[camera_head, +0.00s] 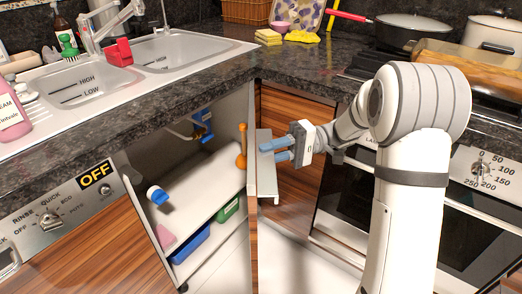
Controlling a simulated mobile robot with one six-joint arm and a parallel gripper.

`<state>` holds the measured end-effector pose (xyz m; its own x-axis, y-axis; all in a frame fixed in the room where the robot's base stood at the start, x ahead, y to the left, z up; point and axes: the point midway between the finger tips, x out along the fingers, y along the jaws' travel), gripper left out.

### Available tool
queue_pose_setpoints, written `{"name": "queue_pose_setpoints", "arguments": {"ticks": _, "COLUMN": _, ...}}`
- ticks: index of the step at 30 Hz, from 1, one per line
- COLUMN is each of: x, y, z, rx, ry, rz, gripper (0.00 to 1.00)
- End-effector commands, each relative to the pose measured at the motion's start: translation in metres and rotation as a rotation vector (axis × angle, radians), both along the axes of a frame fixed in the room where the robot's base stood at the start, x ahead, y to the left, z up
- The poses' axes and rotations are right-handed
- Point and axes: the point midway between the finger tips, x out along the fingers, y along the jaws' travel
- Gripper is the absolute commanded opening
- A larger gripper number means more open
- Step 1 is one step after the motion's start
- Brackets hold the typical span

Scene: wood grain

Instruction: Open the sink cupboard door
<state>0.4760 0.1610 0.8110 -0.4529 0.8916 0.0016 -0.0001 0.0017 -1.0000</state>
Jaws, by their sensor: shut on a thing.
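The sink cupboard (205,190) stands open under the sink counter, with its white shelf and contents in view. Its door (253,225) is swung out and shows nearly edge-on at the right side of the opening. A grey metal handle (267,180) is on the door's right face. My gripper (268,150), with blue fingers, reaches in from the right and is shut on this handle. The fingertips partly cover the handle, so the exact contact is hard to see.
The oven (435,220) is right, behind my arm. A dishwasher panel (60,212) is left.

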Motion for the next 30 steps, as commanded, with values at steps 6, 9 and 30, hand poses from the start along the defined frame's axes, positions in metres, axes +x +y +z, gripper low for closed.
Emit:
{"name": "queue_pose_setpoints", "arguments": {"ticks": 6, "x": -0.002, "y": 0.004, "z": -0.004, "rx": -0.006, "ry": 0.005, "rz": 0.013, "gripper": 0.0}}
{"name": "queue_pose_setpoints", "arguments": {"ticks": 9, "x": -0.003, "y": 0.006, "z": -0.004, "rx": -0.006, "ry": 0.004, "rz": 0.017, "gripper": 0.0}}
{"name": "queue_pose_setpoints", "arguments": {"ticks": 30, "x": -0.003, "y": 0.008, "z": 0.021, "rx": -0.003, "ry": -0.004, "rz": 0.019, "gripper": 0.44}}
